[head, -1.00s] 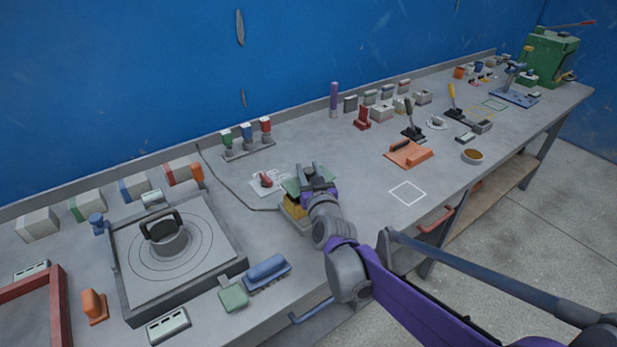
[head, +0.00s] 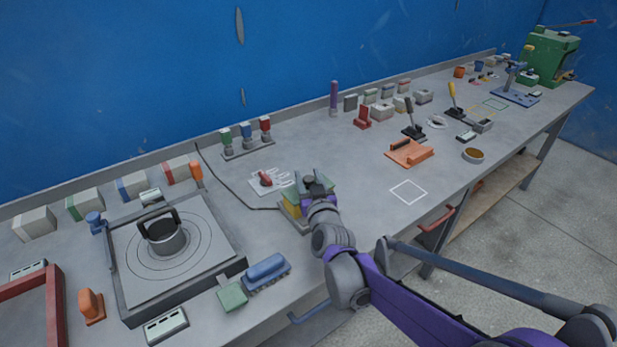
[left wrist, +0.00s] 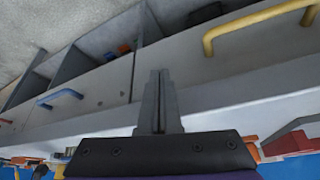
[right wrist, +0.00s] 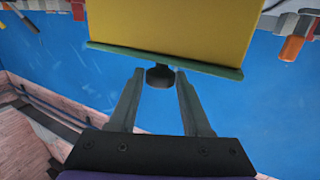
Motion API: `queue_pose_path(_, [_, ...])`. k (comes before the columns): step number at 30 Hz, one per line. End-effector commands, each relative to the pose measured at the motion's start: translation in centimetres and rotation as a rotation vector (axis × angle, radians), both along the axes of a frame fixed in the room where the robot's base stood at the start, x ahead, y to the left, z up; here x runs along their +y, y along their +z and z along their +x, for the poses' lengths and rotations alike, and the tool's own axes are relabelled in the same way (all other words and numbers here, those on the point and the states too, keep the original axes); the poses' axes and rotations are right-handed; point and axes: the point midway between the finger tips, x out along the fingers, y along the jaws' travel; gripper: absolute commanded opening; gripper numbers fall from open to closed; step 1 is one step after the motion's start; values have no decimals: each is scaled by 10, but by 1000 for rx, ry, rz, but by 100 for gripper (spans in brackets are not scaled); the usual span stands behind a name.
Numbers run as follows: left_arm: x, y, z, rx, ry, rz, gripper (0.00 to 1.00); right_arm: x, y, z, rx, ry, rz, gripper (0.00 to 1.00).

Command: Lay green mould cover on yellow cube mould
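The yellow cube mould (head: 291,211) stands on the bench with the green mould cover (head: 333,184) on its top, partly hidden by my right gripper (head: 313,184). In the right wrist view the yellow mould (right wrist: 175,25) shows with the green cover (right wrist: 215,71) flat against it; I see no clear gap. The cover's dark knob (right wrist: 160,77) lies between the fingers of my right gripper (right wrist: 160,74), which are spread apart with space on both sides. My left gripper (left wrist: 158,85) has its fingers together and empty, in front of the bench drawers; it is outside the head view.
A framed plate with a round grey pot (head: 166,238) stands left of the mould. A blue brush (head: 267,271) and a green block (head: 232,296) lie near the front edge. A red-knobbed item (head: 266,179) is behind. The white square outline (head: 408,192) is clear.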

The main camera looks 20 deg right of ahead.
Motion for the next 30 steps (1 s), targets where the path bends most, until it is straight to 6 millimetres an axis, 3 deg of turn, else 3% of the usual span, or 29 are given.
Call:
queue_pose_path(3, [0, 0, 0, 0, 0, 0, 0, 0, 0, 0, 0, 0, 0, 68])
queue_pose_path(11, [0, 1, 0, 0, 0, 0, 0, 0, 1, 0, 0, 0, 0, 68])
queue_pose_path(16, [0, 12, 1, -4, 0, 0, 0, 0, 16, 0, -1, 0, 0, 68])
queue_pose_path(30, [0, 9, 1, -3, 0, 0, 0, 4, 17, -98, 0, 1, 1, 68])
